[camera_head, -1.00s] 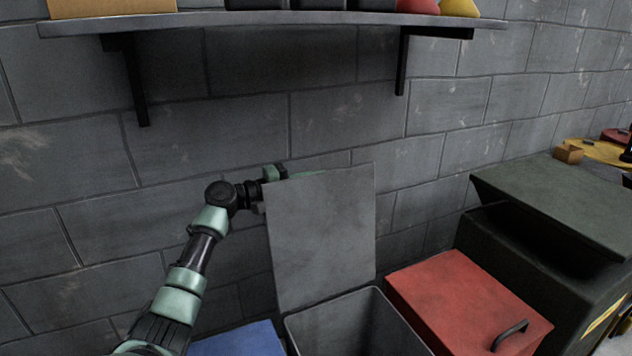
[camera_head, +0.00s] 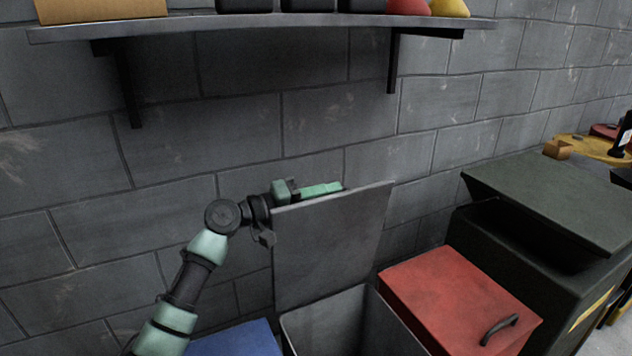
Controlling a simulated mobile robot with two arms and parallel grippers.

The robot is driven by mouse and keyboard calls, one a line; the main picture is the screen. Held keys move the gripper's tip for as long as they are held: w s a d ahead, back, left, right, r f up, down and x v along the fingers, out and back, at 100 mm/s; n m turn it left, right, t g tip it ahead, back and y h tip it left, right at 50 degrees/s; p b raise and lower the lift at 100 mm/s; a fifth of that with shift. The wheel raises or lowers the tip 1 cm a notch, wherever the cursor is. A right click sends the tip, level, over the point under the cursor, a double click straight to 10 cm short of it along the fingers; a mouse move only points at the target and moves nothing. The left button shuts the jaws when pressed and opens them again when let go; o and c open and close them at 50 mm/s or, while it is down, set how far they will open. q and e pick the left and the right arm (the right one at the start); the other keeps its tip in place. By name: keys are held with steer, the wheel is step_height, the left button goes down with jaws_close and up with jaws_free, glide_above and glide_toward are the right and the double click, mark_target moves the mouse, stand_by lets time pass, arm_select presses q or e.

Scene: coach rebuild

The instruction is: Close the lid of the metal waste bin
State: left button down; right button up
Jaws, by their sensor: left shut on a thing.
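The grey metal waste bin (camera_head: 371,314) stands open at the bottom centre, its dark inside showing. Its flat grey lid (camera_head: 332,248) is raised at the back of the opening, close to upright. My left arm comes in from the lower left. My left gripper (camera_head: 322,190) is at the lid's top edge, mostly on its far side, and is shut on the lid. The lid hides part of the fingers. My right gripper is not in view.
A red-lidded bin (camera_head: 455,298) with a black handle stands right of the grey bin, and a blue lid (camera_head: 235,340) is at its left. A dark bin (camera_head: 565,210) is further right. A shelf (camera_head: 270,20) hangs on the block wall above.

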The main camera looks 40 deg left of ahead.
mark_target(346, 217)
arm_select(q)
steer(key=s+d+m, duration=0.1)
steer(key=d, duration=0.1)
steer(key=s+d+f+m, duration=0.1)
steer(key=d, duration=0.1)
steer(key=s+d, duration=0.1)
steer(key=d, duration=0.2)
steer(key=shift+s+f+m, duration=0.2)
steer(key=shift+s+m, duration=0.15)
steer(key=shift+m, duration=0.05)
steer(key=shift+s+d+f+m, duration=0.15)
steer(key=shift+s+d+m, duration=0.2)
steer(key=shift+d, duration=0.35)
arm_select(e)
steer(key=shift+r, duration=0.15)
